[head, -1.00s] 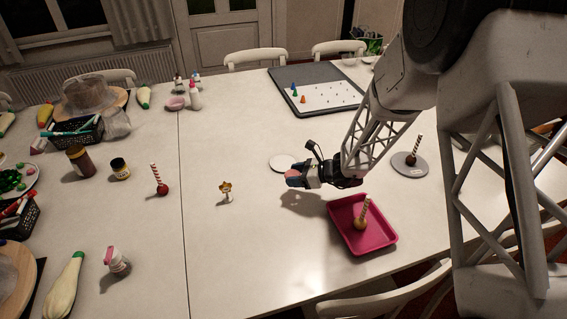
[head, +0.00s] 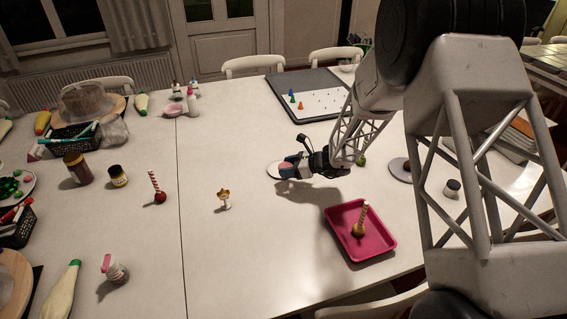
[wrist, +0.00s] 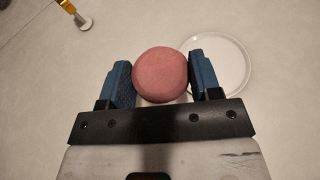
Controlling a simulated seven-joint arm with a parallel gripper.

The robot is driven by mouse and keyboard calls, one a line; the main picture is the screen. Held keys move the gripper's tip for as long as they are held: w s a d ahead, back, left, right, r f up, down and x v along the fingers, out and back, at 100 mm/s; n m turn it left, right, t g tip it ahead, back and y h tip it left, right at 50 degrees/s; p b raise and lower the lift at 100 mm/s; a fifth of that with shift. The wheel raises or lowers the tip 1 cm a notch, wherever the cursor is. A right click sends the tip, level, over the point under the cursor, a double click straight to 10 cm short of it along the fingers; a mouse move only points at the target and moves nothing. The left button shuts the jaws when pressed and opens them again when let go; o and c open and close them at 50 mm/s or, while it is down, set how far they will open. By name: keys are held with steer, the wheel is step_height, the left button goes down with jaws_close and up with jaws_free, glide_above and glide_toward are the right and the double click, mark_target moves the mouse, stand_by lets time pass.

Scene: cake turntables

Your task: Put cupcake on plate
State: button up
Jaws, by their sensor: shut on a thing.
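My gripper (wrist: 161,82) is shut on a round pink-topped cupcake (wrist: 160,74), held between its two blue fingers. The white plate (wrist: 228,66) lies just beyond and to the right of the cupcake in the wrist view, partly hidden by the right finger. In the head view the plate (head: 273,171) is mostly behind my gripper (head: 287,171), and only its left part shows clearly. The cupcake (head: 283,164) shows small at the fingertips there. I cannot tell its exact height over the table or plate.
A pink tray (head: 378,252) with an upright striped stick in a brown ball stands in front, to the right. A small gold-topped figure (head: 224,197) stands to the left. A grey board (head: 279,97) with coloured cones lies behind. The table between is clear.

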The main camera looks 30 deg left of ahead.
steer(key=w+a, duration=0.1)
steer(key=w, duration=0.1)
steer(key=w+a, duration=0.3)
steer(key=w, duration=0.1)
steer(key=shift+a+f, duration=0.35)
steer(key=shift+a, duration=0.05)
steer(key=shift+f, duration=0.1)
steer(key=shift+f, duration=1.65)
steer(key=shift+f, duration=0.1)
steer(key=o, duration=0.9)
